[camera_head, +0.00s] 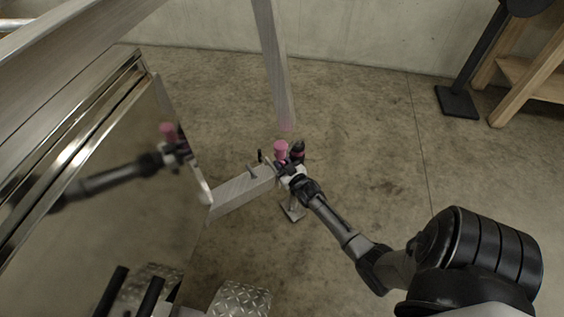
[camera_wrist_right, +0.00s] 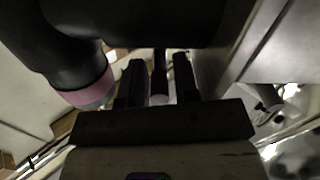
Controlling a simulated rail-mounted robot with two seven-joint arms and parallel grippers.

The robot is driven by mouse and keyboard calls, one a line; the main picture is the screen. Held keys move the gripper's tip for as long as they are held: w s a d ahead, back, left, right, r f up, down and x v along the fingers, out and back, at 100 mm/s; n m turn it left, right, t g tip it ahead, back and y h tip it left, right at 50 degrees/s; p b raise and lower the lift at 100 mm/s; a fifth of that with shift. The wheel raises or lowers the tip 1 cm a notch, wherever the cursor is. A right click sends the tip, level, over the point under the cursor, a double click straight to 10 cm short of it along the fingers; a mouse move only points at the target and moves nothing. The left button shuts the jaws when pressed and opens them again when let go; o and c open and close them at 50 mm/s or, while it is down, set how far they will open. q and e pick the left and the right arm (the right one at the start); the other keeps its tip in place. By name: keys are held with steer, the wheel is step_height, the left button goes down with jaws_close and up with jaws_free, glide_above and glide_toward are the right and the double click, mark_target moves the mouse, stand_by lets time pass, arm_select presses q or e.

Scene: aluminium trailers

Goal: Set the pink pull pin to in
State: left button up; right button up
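In the head view a pink-topped part (camera_head: 281,149) stands at the end of the trailer's metal tongue (camera_head: 243,190). A darker part with some pink (camera_head: 298,149) is right beside it. My right gripper (camera_head: 285,168) is at this end of the tongue. In the right wrist view its fingers (camera_wrist_right: 159,82) are apart, with a slim dark pin (camera_wrist_right: 159,75) with a pink end seen between them and gaps on both sides. A thick dark cylinder with a pink band (camera_wrist_right: 88,92) is to the left. How far the pin sits in is unclear.
A mirror-like trailer panel (camera_head: 110,140) at the left reflects my right arm. A metal post (camera_head: 273,60) rises behind the tongue. Diamond plate (camera_head: 240,299) lies at the bottom. A wooden rack (camera_head: 530,75) stands at the far right. The concrete floor (camera_head: 365,130) is open.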

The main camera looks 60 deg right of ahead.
steer(key=shift+s+r, duration=0.1)
steer(key=shift+s+a+r+p, duration=0.1)
steer(key=shift+s+a+p, duration=0.05)
steer(key=shift+s+p, duration=0.2)
steer(key=p+v, duration=0.5)
steer(key=v, duration=0.8)
steer(key=shift+w+f, duration=0.1)
steer(key=shift+f, duration=0.1)
